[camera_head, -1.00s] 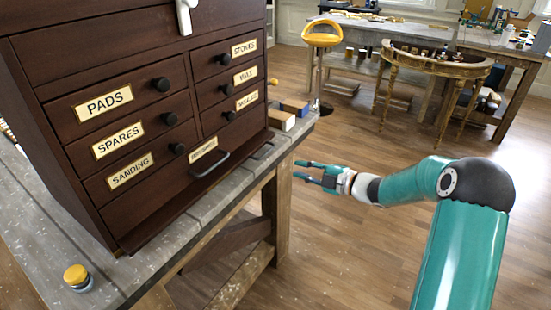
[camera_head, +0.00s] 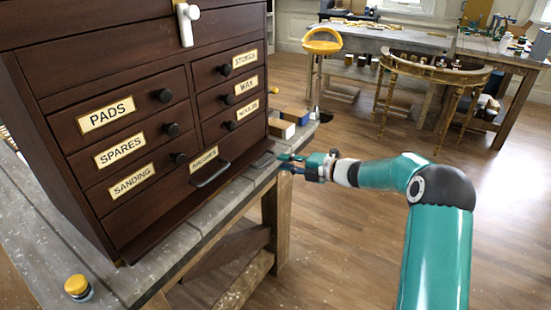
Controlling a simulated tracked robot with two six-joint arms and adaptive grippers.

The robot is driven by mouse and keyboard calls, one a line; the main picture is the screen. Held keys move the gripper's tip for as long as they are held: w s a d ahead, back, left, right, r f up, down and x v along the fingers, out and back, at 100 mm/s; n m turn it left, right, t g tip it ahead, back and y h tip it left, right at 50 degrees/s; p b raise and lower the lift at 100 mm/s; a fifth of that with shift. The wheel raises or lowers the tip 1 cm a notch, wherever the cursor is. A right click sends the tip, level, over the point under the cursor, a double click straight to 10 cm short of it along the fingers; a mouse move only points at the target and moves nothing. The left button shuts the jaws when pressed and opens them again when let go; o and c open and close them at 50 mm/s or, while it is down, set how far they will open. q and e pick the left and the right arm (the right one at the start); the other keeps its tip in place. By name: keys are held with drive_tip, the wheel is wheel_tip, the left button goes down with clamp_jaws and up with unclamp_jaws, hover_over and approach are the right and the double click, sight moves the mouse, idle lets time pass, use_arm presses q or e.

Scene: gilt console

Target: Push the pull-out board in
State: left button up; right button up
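The dark wooden chest stands on the grey bench. Its pull-out board (camera_head: 190,208) is a thin dark ledge low on the front, sticking out below the wide bottom drawer. A small dark grip (camera_head: 264,160) shows near the board's right end. My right gripper (camera_head: 281,162) is at that right end, just off the bench edge. My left gripper is not in view.
A yellow-capped jar (camera_head: 78,287) stands at the bench's front left corner. Small blocks (camera_head: 283,127) lie on the bench right of the chest. A bow-shaped drawer handle (camera_head: 210,174) juts out above the board. The floor to the right is open.

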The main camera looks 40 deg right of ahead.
drive_tip(key=shift+x, duration=2.2)
drive_tip(key=shift+c, duration=0.2)
clamp_jaws()
